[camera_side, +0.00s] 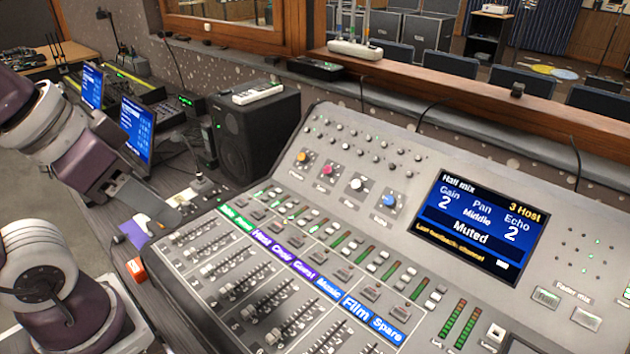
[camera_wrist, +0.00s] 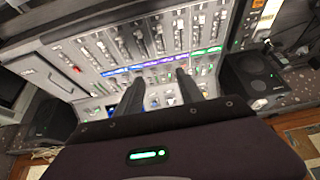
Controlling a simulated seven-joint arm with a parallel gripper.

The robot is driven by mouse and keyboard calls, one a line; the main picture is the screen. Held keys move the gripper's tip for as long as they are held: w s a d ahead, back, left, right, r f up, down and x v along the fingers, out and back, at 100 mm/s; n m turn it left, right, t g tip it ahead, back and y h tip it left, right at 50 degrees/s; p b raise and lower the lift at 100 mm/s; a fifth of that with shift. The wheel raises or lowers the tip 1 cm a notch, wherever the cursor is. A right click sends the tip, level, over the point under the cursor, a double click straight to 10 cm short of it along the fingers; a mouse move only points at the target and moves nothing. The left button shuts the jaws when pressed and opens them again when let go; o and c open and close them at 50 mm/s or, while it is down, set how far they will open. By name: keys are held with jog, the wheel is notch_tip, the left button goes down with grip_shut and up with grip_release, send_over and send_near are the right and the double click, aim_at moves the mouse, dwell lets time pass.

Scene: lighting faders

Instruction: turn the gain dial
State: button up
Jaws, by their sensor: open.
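The sloping mixing console carries a row of four dials in the side view: orange (camera_side: 303,157), pink (camera_side: 327,170), white (camera_side: 356,184) and blue (camera_side: 389,201). Their small labels are too blurred to read, so I cannot tell which is the gain dial. The lit screen (camera_side: 480,225) reads Gain 2, Pan Middle, Echo 2 and Muted. My gripper (camera_side: 150,203) is at the left, apart from the dials. In the wrist view my gripper (camera_wrist: 160,78) shows two dark fingers spread apart, with nothing visibly held; they hide part of the panel.
Several faders (camera_side: 230,285) fill the console's lower part. A black speaker (camera_side: 256,135) stands behind its left end. Blue monitors (camera_side: 138,130), an orange box (camera_side: 137,269) and a purple sheet (camera_side: 135,232) are near my arm. Open air lies above the console.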

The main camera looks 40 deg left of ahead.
jog(key=n+t+y, duration=0.1)
jog(key=n+t, duration=0.1)
jog(key=n, duration=1.7)
send_over(327, 169)
jog(key=s, duration=0.5)
notch_tip(327, 169, down, 13)
jog(key=shift+n, duration=0.3)
jog(key=x, duration=0.7)
jog(key=shift+d+f, duration=0.3)
jog(key=shift+f, duration=0.1)
jog(key=shift+c, duration=0.3)
grip_shut()
